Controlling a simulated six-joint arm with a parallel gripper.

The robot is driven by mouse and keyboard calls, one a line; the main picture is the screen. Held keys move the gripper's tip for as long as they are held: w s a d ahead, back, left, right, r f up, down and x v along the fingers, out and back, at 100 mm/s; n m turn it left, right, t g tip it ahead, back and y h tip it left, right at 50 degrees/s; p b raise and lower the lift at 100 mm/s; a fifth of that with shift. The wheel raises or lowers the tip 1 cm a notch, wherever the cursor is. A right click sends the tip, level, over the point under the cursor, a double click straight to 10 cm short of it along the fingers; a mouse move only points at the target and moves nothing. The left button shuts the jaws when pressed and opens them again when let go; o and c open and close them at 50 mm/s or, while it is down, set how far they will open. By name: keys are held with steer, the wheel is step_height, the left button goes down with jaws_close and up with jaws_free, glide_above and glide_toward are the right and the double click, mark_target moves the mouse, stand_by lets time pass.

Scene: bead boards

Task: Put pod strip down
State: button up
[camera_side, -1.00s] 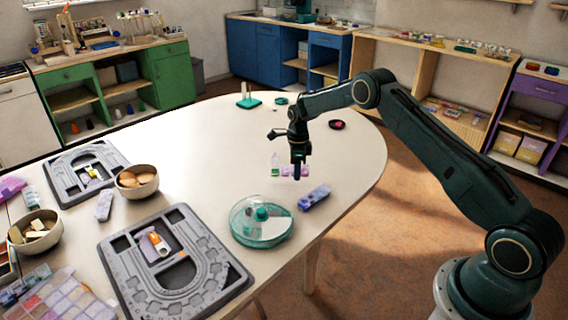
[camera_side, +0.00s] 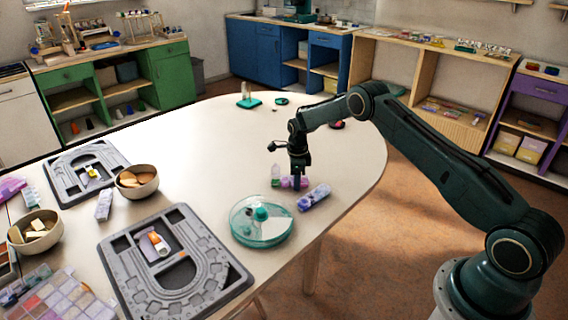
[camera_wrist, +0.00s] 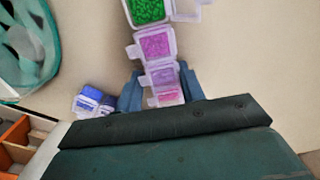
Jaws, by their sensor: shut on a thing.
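The pod strip (camera_side: 285,183) is a short row of clear compartments with green, pink and purple beads. In the wrist view the strip (camera_wrist: 154,45) runs from the jaws toward the top, with its green compartment at the far end and one lid sticking out open at the top. My gripper (camera_side: 298,183) points down over the table and is shut on the strip's near, purple-pink end, as the wrist view shows between the fingers (camera_wrist: 162,92). The strip is at or just above the table top; I cannot tell whether it touches.
A blue-purple pod strip (camera_side: 314,197) lies close to the right of the gripper. A round teal clear-lidded case (camera_side: 262,222) stands in front. Grey bead boards (camera_side: 215,258) and bowls (camera_side: 137,182) are to the left. The table behind the gripper is mostly clear.

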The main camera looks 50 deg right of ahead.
steer(key=o, duration=1)
steer(key=shift+f, duration=0.1)
steer(key=shift+c, duration=0.2)
step_height(320, 180, up, 12)
steer(key=shift+r, duration=0.2)
